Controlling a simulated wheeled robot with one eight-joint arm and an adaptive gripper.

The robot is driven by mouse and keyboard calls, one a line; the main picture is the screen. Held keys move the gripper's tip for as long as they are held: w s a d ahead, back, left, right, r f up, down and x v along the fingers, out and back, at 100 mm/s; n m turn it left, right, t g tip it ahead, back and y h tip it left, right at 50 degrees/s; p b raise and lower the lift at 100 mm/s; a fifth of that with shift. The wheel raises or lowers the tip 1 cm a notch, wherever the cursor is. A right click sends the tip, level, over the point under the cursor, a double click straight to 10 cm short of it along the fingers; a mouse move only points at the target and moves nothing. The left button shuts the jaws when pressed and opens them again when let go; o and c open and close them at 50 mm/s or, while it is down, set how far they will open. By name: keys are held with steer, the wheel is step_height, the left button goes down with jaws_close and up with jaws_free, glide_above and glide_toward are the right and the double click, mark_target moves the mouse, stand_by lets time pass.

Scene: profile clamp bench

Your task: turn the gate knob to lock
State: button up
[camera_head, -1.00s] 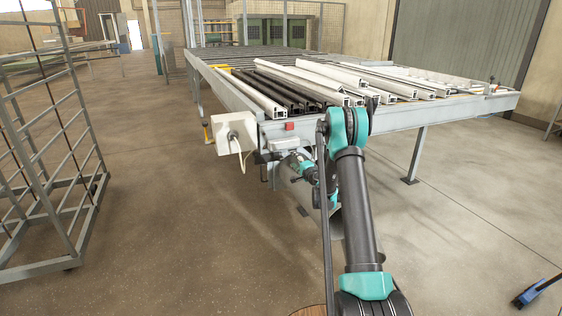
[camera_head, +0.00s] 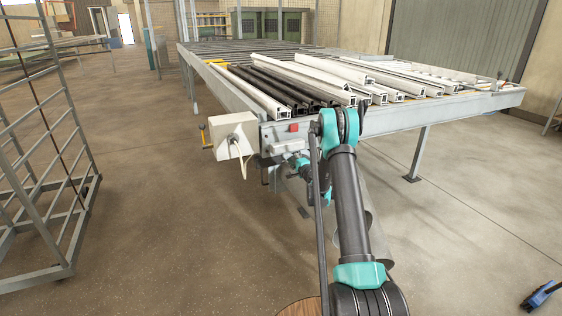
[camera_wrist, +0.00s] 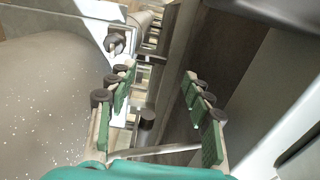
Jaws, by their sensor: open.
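My gripper (camera_wrist: 160,72) is open in the wrist view, its two green-padded fingers apart with nothing held. A dark round-ended knob or pin (camera_wrist: 147,118) shows between the fingers, nearer the left one. A second round grey knob (camera_wrist: 115,43) sits on a metal bracket beyond the left fingertip, apart from it. I cannot tell which of these is the gate knob, or its turned position. In the head view my arm's wrist (camera_head: 301,163) is at the bench's near end, below the rail; the fingers and knob are hidden there.
The roller bench (camera_head: 440,116) bears white and black profiles. A white box (camera_head: 232,135) with a hanging cable and a red button (camera_head: 293,127) are at its near end, close to my arm. A wire rack (camera_head: 60,200) stands left. Open floor lies between rack and bench.

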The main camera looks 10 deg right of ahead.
step_height(320, 180, down, 8)
steer(key=w, duration=0.2)
steer(key=x, duration=0.6)
steer(key=shift+w+a, duration=0.2)
steer(key=shift+a, duration=0.15)
steer(key=c, duration=1.2)
steer(key=shift+o, duration=0.2)
